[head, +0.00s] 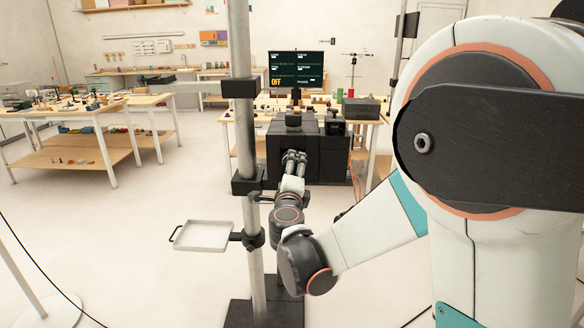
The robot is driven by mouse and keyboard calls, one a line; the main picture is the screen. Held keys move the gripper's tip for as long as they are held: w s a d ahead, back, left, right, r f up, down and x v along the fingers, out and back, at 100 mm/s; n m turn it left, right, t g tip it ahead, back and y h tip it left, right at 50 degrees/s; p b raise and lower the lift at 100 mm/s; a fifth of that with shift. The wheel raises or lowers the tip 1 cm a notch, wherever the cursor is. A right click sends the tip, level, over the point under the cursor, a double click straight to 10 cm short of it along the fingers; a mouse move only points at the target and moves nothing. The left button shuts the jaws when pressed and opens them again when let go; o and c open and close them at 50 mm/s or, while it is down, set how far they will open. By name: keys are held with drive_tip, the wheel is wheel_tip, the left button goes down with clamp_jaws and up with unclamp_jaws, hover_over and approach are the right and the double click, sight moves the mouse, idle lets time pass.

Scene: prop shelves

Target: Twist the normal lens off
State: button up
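I cannot make out a lens that I can name as the normal lens. Black box-shaped equipment (312,148) stands in front of the far workbench, with a small dark device (293,119) on its top and another dark device (335,125) at its right end. My gripper (295,157) is in front of the left part of the black equipment and points away from me. Its two grey fingers look close together. Whether it holds or touches anything is hidden behind the fingers.
A vertical metal pole (241,60) with black clamps stands just left of my arm. An empty grey tray (204,236) is clamped to it. A monitor (296,69) reading "OFF" stands behind. Tables (75,115) with props are at left.

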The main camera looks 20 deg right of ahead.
drive_tip(key=v, duration=0.9)
drive_tip(key=shift+s, duration=0.35)
drive_tip(key=shift+a, duration=0.1)
drive_tip(key=s+d+f+m+g, duration=0.1)
drive_tip(key=s+d+m+g, duration=0.4)
drive_tip(key=m, duration=0.7)
drive_tip(key=s+d+f+m+g, duration=0.1)
drive_tip(key=s+d+f+m, duration=0.15)
drive_tip(key=s+m, duration=0.65)
drive_tip(key=s+a+f+m+g+y, duration=0.1)
drive_tip(key=s+m, duration=0.5)
drive_tip(key=m, duration=0.7)
drive_tip(key=s+a+f+m+g+y, duration=0.2)
drive_tip(key=s+m, duration=0.4)
drive_tip(key=m, duration=0.7)
drive_tip(key=shift+s+a+f+g+y, duration=0.3)
drive_tip(key=shift+a+g+y, duration=0.3)
drive_tip(key=shift+a+y, duration=0.6)
drive_tip(key=shift+d, duration=0.1)
